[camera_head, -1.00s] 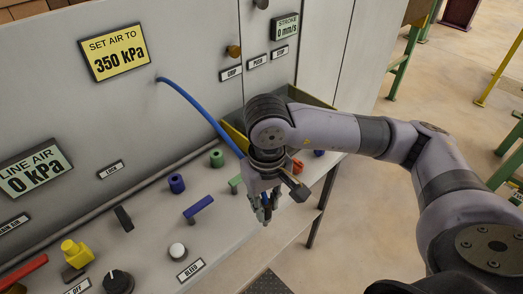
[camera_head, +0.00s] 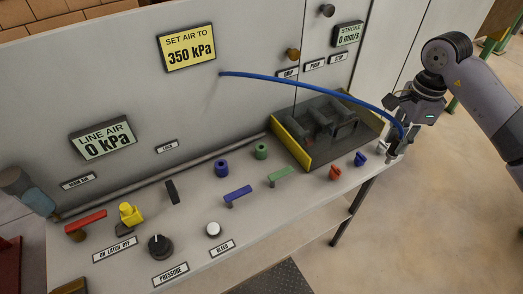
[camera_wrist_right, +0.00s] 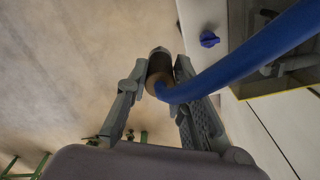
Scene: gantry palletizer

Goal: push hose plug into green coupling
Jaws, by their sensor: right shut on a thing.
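The blue hose (camera_head: 310,80) runs from the panel in an arc to my right gripper (camera_head: 393,153), beyond the right end of the bench. In the right wrist view, my right gripper (camera_wrist_right: 160,75) is shut on the hose plug (camera_wrist_right: 158,62), a dark and brownish cylinder with the hose (camera_wrist_right: 240,58) bending away from it. The green coupling (camera_head: 261,151) is an upright hollow cylinder on the bench, left of the tray and well apart from the plug. A similar blue coupling (camera_head: 221,168) stands left of it.
A yellow-edged tray (camera_head: 292,146) with dark blocks sits at the back right of the bench. Green (camera_head: 280,176), blue (camera_head: 237,193) and red (camera_head: 86,219) levers stand up from the bench top. The line air display (camera_head: 103,142) reads 0 kPa. Open floor lies right of the bench.

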